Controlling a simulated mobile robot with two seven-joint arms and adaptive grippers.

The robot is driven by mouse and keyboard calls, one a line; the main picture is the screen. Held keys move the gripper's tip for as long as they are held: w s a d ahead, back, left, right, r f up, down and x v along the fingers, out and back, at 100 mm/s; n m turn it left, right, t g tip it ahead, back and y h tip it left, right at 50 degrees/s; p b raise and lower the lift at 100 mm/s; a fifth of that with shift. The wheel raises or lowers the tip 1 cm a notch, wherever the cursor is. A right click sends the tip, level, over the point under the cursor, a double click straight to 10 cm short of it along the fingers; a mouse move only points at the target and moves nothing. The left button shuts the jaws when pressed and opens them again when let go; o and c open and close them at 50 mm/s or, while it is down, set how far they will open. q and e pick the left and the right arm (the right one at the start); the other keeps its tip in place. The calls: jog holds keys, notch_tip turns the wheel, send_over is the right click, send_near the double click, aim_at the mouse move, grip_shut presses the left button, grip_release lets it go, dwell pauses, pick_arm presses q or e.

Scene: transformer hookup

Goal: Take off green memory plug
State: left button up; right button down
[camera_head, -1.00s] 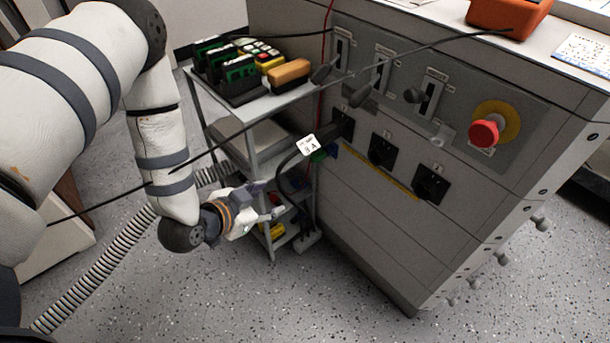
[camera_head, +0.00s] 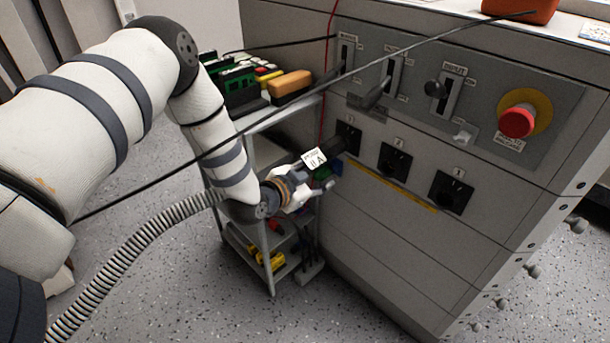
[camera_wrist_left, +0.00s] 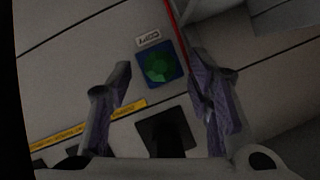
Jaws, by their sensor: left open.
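The green memory plug (camera_head: 322,174) shows at the cabinet's left edge, partly behind my left gripper. In the left wrist view the green plug (camera_wrist_left: 160,67) sits in a blue square socket (camera_wrist_left: 143,59) under a small white label. My left gripper (camera_head: 316,190) is close to it, just below the tagged black plug. In the left wrist view my open fingers (camera_wrist_left: 158,78) stand on either side of the green plug's line of sight, with nothing between them. I cannot tell whether they reach its depth. My right gripper is not in view.
A thin red cable (camera_wrist_left: 178,35) hangs beside the green plug. A grey shelf cart (camera_head: 262,150) stands left of the cabinet. A black cable crosses the view.

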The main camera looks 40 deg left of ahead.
pick_arm(q)
jog(key=shift+w+f, duration=0.2)
jog(key=shift+w, duration=0.4)
jog(key=shift+c, duration=0.6)
grip_shut()
jog(key=shift+s, duration=0.1)
jog(key=shift+s+a+p, duration=0.15)
jog(key=shift+s+p, duration=0.75)
jog(key=shift+s, duration=0.55)
